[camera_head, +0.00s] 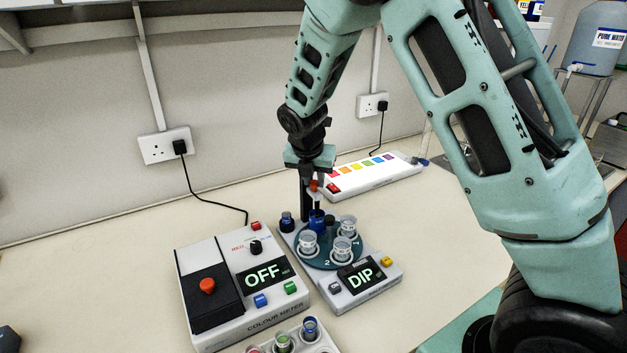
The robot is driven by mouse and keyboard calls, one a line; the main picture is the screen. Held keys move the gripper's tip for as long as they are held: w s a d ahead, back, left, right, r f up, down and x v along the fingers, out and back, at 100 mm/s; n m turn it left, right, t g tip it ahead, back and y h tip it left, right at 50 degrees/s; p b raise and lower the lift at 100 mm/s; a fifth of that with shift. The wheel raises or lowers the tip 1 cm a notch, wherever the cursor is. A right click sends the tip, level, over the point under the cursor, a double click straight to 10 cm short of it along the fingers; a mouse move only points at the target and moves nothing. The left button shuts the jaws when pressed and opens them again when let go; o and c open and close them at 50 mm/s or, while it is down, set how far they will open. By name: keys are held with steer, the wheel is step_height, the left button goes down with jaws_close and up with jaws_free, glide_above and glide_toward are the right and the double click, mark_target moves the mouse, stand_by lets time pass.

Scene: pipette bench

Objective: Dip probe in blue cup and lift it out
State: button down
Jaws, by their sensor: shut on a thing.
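My gripper (311,197) points down over the back of the dip station (345,299), shut on a thin upright probe with a red part (314,185) showing between the fingers. The probe's dark lower end is small and lies over a dark blue cup (317,221) at the back of the station's round teal carousel (327,261). I cannot tell how deep the tip sits in the cup. Clear cups stand in the carousel at front left (308,243), front (342,248) and right (347,226). The station's display reads DIP.
The colour meter (222,287), its display reading OFF, stands left of the station. A rack (300,343) with coloured vials is at the front edge. A dark blue-capped knob (287,221) stands beside the carousel. A white strip with coloured squares (372,176) lies behind.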

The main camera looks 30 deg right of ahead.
steer(key=shift+w+r+p, duration=0.1)
steer(key=shift+r+p, duration=0.5)
steer(key=shift+r, duration=0.75)
steer(key=c, duration=1.5)
jaws_free()
steer(key=shift+r, duration=0.1)
steer(key=b+v, duration=0.2)
steer(key=v, duration=1.5)
steer(key=shift+r+b, duration=0.1)
steer(key=shift+b, duration=0.3)
steer(key=shift+a, duration=0.15)
